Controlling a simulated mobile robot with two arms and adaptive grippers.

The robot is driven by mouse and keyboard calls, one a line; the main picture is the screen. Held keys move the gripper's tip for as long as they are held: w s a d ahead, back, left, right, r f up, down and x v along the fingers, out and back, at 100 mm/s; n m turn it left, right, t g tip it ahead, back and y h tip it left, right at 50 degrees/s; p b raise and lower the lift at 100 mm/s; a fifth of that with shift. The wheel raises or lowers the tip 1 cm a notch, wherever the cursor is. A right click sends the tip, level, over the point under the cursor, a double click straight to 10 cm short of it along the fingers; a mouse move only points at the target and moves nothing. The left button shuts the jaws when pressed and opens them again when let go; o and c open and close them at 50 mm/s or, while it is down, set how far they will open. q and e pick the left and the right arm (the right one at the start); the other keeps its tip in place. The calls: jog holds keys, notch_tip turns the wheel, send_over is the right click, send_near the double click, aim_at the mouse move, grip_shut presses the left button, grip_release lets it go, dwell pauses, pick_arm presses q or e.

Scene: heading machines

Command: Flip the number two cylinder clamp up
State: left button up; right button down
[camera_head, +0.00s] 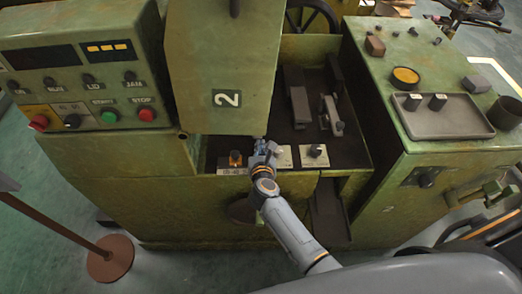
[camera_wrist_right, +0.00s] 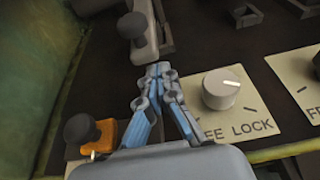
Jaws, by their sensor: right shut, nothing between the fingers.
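In the right wrist view, a grey metal lever with a dark round knob (camera_wrist_right: 132,25) lies just ahead of my right gripper (camera_wrist_right: 158,70). I take it for a cylinder clamp; its number does not show. My right gripper is shut and empty, its fingertips close to the lever's near end; I cannot tell if they touch. Another clamp lever (camera_head: 332,115) lies farther right. My left gripper is out of view.
A white knob (camera_wrist_right: 220,88) on a plate ending in LOCK is right of the gripper. An orange block (camera_wrist_right: 100,138) with a black knob is on its left. A second knob plate (camera_head: 315,155) is farther right. The green side wall (camera_wrist_right: 30,80) bounds the left.

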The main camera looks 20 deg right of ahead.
aim_at(261, 136)
jog(key=shift+r, duration=0.1)
notch_tip(261, 136, up, 3)
jog(key=p, duration=0.3)
jog(key=shift+f, duration=0.2)
jog(key=v, duration=0.7)
jog(key=shift+s+r, duration=0.1)
jog(key=shift+s, duration=0.15)
